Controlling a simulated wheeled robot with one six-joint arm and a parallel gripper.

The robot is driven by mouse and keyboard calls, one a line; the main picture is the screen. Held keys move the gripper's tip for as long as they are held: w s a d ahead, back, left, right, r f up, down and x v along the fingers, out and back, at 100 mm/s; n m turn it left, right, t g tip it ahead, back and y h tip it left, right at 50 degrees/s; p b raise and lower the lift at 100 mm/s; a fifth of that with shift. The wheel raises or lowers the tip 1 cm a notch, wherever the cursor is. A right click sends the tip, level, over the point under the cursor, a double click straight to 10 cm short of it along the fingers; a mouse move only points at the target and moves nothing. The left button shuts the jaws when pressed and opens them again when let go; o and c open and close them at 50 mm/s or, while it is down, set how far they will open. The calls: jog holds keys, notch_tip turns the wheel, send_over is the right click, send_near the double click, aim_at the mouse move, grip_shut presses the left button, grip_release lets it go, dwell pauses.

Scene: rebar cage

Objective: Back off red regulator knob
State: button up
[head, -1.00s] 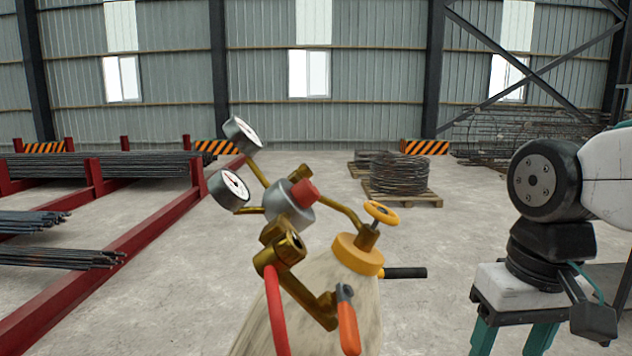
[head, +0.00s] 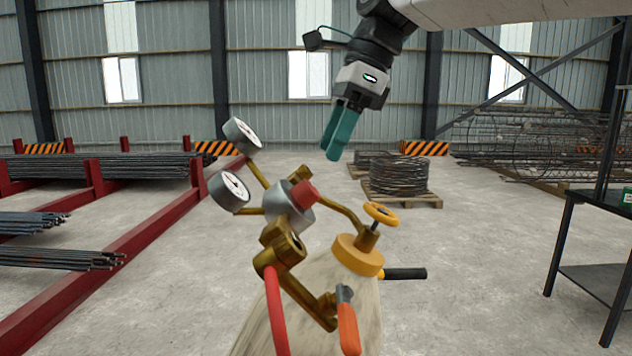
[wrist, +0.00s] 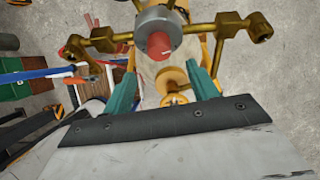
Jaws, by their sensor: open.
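The red regulator knob (head: 304,195) sits on the grey round regulator body (head: 290,216), which is on brass fittings at the top of a gas cylinder (head: 330,290). My gripper (head: 333,155), with teal fingers, is open and empty above the knob and a little to its right in the head view. In the wrist view the red knob (wrist: 159,45) lies just beyond and between the spread fingertips (wrist: 162,85), apart from them. The yellow valve handwheel (head: 381,213) stands to the right of the regulator.
Two dial gauges (head: 236,188) stick out at the left of the regulator. A black table (head: 590,240) stands at right. Red racks with rebar (head: 100,165) are at left.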

aim_at(313, 187)
jog(key=x, duration=0.7)
jog(key=shift+a+f, duration=0.1)
jog(key=shift+f, duration=0.2)
jog(key=c, duration=1)
